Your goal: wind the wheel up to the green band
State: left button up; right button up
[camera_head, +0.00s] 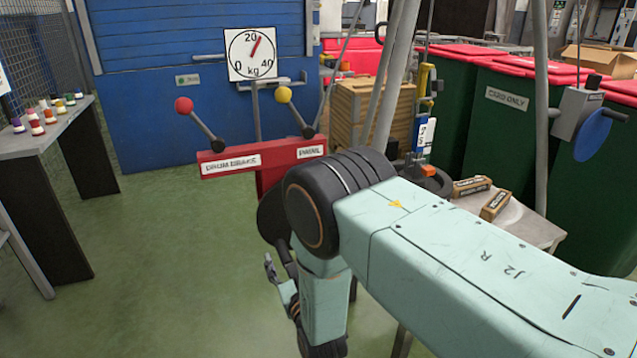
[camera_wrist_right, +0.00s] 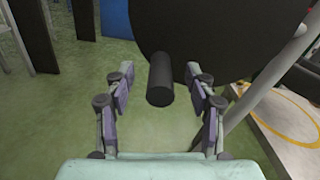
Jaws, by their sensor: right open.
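A large dark wheel (camera_wrist_right: 225,35) fills the top of the right wrist view. A dark cylindrical handle (camera_wrist_right: 160,80) sticks out from it. My right gripper (camera_wrist_right: 158,74) is open, with one finger on each side of the handle and gaps to both. In the head view my right gripper (camera_head: 279,276) hangs low beside my arm, and a dark rounded edge of the wheel (camera_head: 271,216) shows behind the arm, mostly hidden. I cannot make out a green band. My left gripper is not in view.
A red stand (camera_head: 228,160) has two ball-topped levers, labels and a kg dial (camera_head: 252,53) with its needle past 20. A grey box with a blue disc (camera_head: 592,132) hangs at right. A side table (camera_head: 520,222) holds small boxes. Green floor (camera_head: 150,270) is clear at left.

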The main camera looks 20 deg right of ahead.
jog(key=s+p, duration=0.6)
jog(key=s, duration=0.2)
dwell(0.9)
